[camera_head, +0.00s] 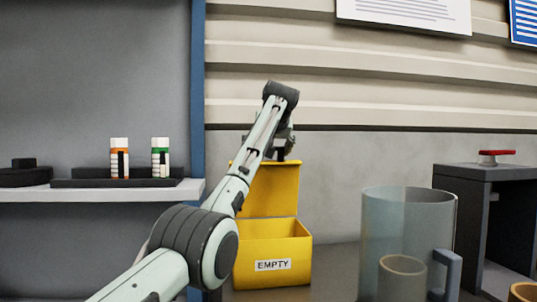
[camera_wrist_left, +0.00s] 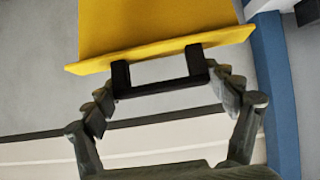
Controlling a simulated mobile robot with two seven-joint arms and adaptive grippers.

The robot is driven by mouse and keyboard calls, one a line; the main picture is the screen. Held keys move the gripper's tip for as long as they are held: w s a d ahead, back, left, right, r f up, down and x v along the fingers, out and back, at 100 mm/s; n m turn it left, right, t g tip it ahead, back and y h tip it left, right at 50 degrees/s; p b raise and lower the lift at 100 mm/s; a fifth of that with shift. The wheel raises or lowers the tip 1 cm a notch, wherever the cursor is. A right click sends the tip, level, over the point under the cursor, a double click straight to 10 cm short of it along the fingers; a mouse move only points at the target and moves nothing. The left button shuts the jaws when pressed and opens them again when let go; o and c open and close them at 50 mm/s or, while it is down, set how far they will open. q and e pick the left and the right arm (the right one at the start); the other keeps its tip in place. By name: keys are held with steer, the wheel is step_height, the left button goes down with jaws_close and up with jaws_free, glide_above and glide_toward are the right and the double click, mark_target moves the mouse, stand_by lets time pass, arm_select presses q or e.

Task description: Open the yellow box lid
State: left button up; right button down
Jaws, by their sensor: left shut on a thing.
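The yellow box (camera_head: 290,252) stands on the bench with an "EMPTY" label (camera_head: 272,265) on its front. Its yellow lid (camera_head: 274,190) is raised and stands roughly upright at the back of the box; its edge also shows in the left wrist view (camera_wrist_left: 160,52). A black handle (camera_wrist_left: 158,89) sticks out from the lid's edge. My left gripper (camera_head: 282,146) is at the top of the lid, and its fingers (camera_wrist_left: 165,95) are shut on the handle from both sides. My arm covers the left part of the box and lid. My right gripper is not in view.
A clear jug (camera_head: 407,225) with a smaller cup (camera_head: 402,278) stands right of the box. A dark press-like stand (camera_head: 463,185) with a red knob is farther right. A shelf (camera_head: 100,193) with two small labelled bottles is at left, beside a blue post (camera_head: 197,90).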

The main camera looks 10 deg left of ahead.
arm_select(q)
steer(key=shift+w+a+r, duration=0.15)
steer(key=shift+w+r, duration=0.15)
steer(key=shift+r, duration=0.15)
steer(key=o, duration=1.6)
steer(key=shift+c, duration=0.2)
steer(key=shift+f, duration=0.2)
steer(key=v, duration=1.2)
steer(key=shift+r, duration=0.2)
steer(key=shift+w, duration=0.15)
